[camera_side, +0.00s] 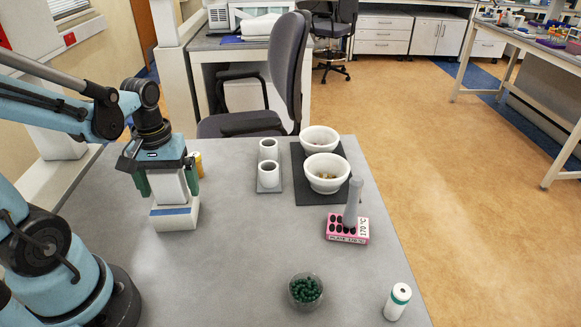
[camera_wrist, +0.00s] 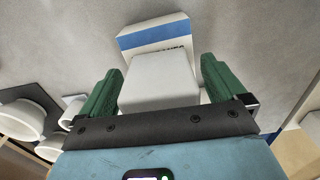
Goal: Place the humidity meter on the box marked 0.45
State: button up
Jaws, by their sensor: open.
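My gripper (camera_side: 168,180) points down at the left of the table, its two green fingers apart. In the wrist view my gripper (camera_wrist: 160,92) has a plain white block (camera_wrist: 158,85) between the open fingers, probably the humidity meter; no display shows on it. The block also shows in the side view (camera_side: 168,187). Below it is a white box with a blue band (camera_side: 175,217), lying on the table; the block appears to rest on it. The box shows beyond the block in the wrist view (camera_wrist: 152,37). Its lettering is partly hidden and I cannot read 0.45.
Two white cups (camera_side: 268,173) on a grey tray and two white mortars (camera_side: 326,173) on a dark mat stand behind. A pink rack (camera_side: 347,228), a dish of green beads (camera_side: 305,290) and a white bottle (camera_side: 397,301) are to the right. The middle table is clear.

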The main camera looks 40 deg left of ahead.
notch_tip(320, 180, up, 12)
jog(key=shift+f, duration=0.1)
jog(key=w+d+f+m+t, duration=0.4)
jog(key=w+d+m+t, duration=0.2)
jog(key=d+m, duration=0.3)
jog(key=shift+d+f+t, duration=0.15)
jog(key=shift+d+t, duration=0.15)
jog(key=shift+t, duration=0.3)
